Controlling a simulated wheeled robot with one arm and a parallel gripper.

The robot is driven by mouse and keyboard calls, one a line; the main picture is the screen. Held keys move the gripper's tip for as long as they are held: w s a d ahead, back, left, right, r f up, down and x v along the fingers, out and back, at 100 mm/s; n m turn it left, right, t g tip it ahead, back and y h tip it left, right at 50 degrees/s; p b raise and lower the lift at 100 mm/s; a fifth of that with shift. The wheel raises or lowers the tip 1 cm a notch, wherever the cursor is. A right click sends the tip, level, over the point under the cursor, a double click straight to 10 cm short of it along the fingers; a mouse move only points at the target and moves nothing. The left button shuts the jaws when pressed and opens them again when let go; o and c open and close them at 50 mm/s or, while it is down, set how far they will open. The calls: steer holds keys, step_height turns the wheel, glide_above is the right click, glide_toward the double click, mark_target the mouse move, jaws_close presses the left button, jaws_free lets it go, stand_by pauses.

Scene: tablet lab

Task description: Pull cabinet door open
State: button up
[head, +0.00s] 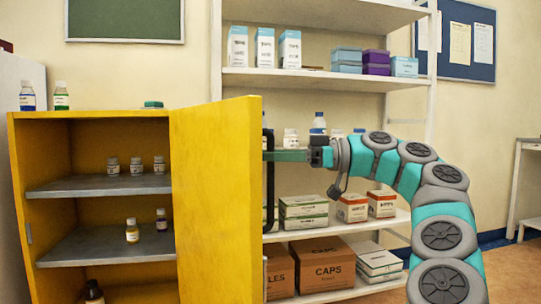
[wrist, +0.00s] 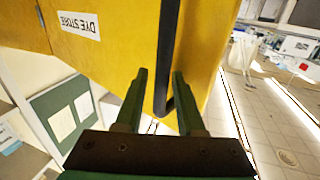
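The yellow cabinet (head: 90,117) stands at the left in the head view. Its door (head: 215,200) is hinged on the right side and swung well out, so the shelves show. A black vertical bar handle (head: 269,205) is on the door's outer face near its free edge; it also shows in the wrist view (wrist: 168,45). My gripper (head: 280,155) reaches the handle from the right. In the wrist view my gripper's two green fingers (wrist: 160,85) are apart, with the handle bar between them and a gap visible on the left. Firm contact cannot be seen.
Bottles stand on the cabinet's grey shelves (head: 100,185) and top. A white rack (head: 330,80) with boxes and bottles stands behind the door and my arm. A carton (head: 322,265) sits low on it. Floor is free at the right.

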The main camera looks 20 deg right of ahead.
steer(key=shift+o, duration=0.7)
steer(key=shift+s+r, duration=0.1)
steer(key=p+v, duration=0.5)
steer(key=v, duration=0.2)
steer(key=shift+s+d, duration=0.15)
steer(key=shift+d, duration=0.25)
